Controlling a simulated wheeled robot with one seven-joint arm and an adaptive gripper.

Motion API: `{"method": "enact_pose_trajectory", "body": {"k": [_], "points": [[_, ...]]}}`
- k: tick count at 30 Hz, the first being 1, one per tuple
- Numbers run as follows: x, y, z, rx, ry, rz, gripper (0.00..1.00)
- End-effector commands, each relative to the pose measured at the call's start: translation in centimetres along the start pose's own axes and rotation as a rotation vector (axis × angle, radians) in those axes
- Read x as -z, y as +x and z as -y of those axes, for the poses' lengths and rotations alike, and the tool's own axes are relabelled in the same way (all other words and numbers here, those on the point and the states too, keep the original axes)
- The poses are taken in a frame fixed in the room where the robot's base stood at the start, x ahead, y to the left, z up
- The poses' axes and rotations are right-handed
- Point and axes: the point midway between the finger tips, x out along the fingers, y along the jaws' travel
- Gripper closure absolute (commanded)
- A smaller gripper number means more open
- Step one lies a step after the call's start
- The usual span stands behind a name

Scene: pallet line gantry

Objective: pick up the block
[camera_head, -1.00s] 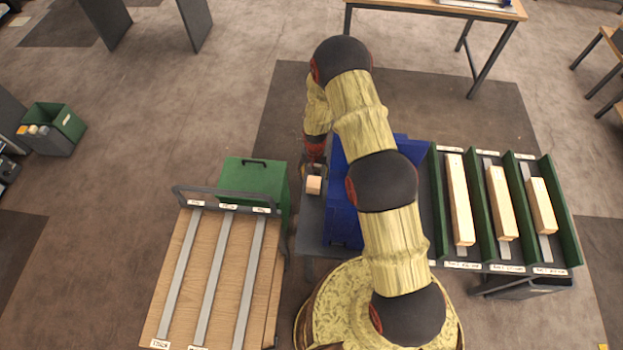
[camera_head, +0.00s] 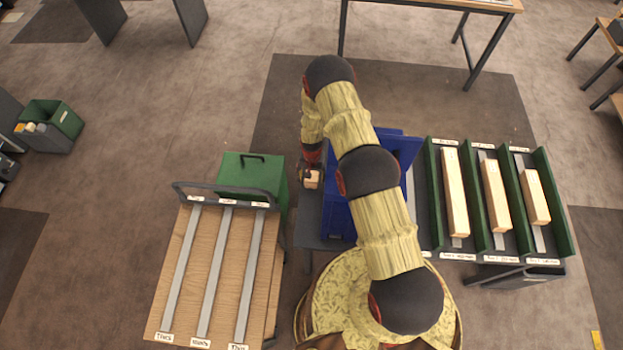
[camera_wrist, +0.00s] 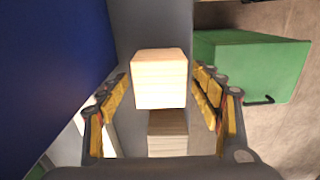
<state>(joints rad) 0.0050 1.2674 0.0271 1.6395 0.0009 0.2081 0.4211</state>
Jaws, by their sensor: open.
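The block (camera_head: 312,180) is a small light wooden piece at the left end of the grey table, beside the blue bin. In the wrist view the block (camera_wrist: 159,80) shows its pale face in the middle, between the fingers of my gripper (camera_wrist: 160,92). The fingers are spread, with a visible gap on each side of the block. A second, duller wooden surface (camera_wrist: 167,132) shows just below it; I cannot tell whether it is part of the same block. In the head view my gripper (camera_head: 311,172) is small and partly hidden by my arm.
A blue bin (camera_head: 404,155) stands close to the right of the block. A green box (camera_head: 252,172) and a wooden cart (camera_head: 180,300) with grey strips are at left. Green-walled lanes (camera_head: 555,200) with long wooden pieces are at right. Open floor lies further left.

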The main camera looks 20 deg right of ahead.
Motion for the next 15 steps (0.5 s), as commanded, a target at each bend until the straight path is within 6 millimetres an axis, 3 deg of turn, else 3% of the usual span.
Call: {"method": "enact_pose_trajectory", "body": {"k": [7,15], "points": [[0.03,0.09,0.01,0.0,0.0,-0.001,0.35],[0.02,0.08,0.01,0.0,0.0,0.0,0.5]]}}
